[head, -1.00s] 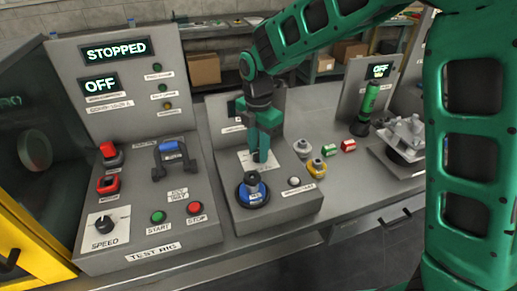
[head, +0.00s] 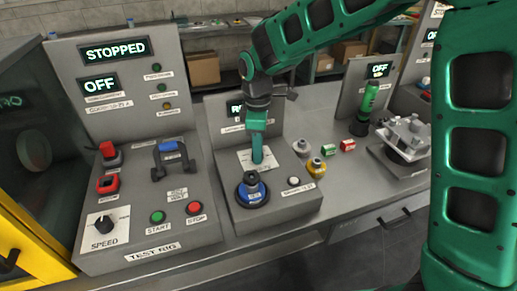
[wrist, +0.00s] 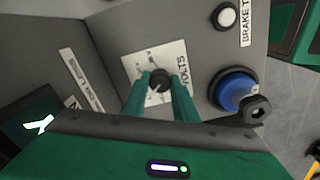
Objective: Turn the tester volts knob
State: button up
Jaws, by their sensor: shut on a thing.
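The black volts knob (wrist: 160,80) sits on a white plate labelled VOLTS (wrist: 178,54) in the wrist view. My gripper (wrist: 160,78) has one green finger on each side of the knob and is shut on it. In the head view my gripper (head: 257,160) points down at the white plate (head: 244,161) on the tester's sloped panel, and its fingers hide the knob. The tester's small display (head: 235,108) is lit but mostly covered by my arm. The knob's exact angle is hard to read.
A blue-based knob (head: 252,190) and a white button (head: 293,181) sit close in front on the same panel. The test rig (head: 150,215) stands left, its displays reading STOPPED and OFF. Small connectors (head: 316,165) and a grey fixture (head: 405,138) lie right.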

jog(key=m, duration=0.3)
jog(key=shift+w+a+r+m, duration=0.15)
jog(key=shift+w+m, duration=0.1)
jog(key=shift+m, duration=0.15)
jog(key=m, duration=0.3)
jog(key=shift+m, duration=0.3)
jog(key=m, duration=1.2)
jog(key=shift+m, duration=0.3)
jog(key=m, duration=0.6)
jog(key=o, duration=0.9)
jog(key=shift+o, duration=0.8)
jog(key=shift+s, duration=0.1)
